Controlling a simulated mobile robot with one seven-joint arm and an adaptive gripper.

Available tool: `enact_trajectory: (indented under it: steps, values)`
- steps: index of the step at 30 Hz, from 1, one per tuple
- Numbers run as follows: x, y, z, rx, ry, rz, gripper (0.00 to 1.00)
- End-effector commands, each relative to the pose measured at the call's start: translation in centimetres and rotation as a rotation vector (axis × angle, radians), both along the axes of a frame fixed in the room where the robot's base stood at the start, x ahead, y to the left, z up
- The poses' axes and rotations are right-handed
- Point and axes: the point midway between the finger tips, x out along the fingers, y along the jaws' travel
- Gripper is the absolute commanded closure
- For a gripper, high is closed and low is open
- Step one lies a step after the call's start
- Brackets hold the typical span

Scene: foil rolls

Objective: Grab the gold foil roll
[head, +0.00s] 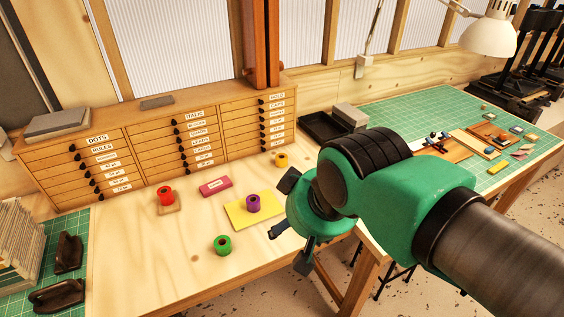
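The gold foil roll (281,160) is a small yellow-gold ring near the back right of the wooden table, in front of the drawer cabinet. It stands clear of the other rolls. My gripper (291,246) hangs over the table's right part, nearer to the camera than the gold roll and apart from it. Its two dark fingers are spread with nothing seen between them. My green wrist hides part of the gripper and the table's right edge.
A purple roll (253,203) sits on a yellow sheet (240,217). A green roll (223,245), a red roll (166,196) on a brown square and a pink block (215,187) lie left of the gripper. The drawer cabinet (160,150) bounds the back; a black tray (322,127) stands right.

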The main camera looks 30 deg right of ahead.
Motion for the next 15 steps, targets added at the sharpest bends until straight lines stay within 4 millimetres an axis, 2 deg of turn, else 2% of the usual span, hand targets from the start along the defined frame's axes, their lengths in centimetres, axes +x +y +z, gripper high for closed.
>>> enact_trajectory:
  steps: [3,15]
  values:
    - [0.00,0.00,0.00,0.000,0.000,0.000,0.36]
    - [0.41,-0.06,0.39,0.007,0.003,-0.015,0.36]
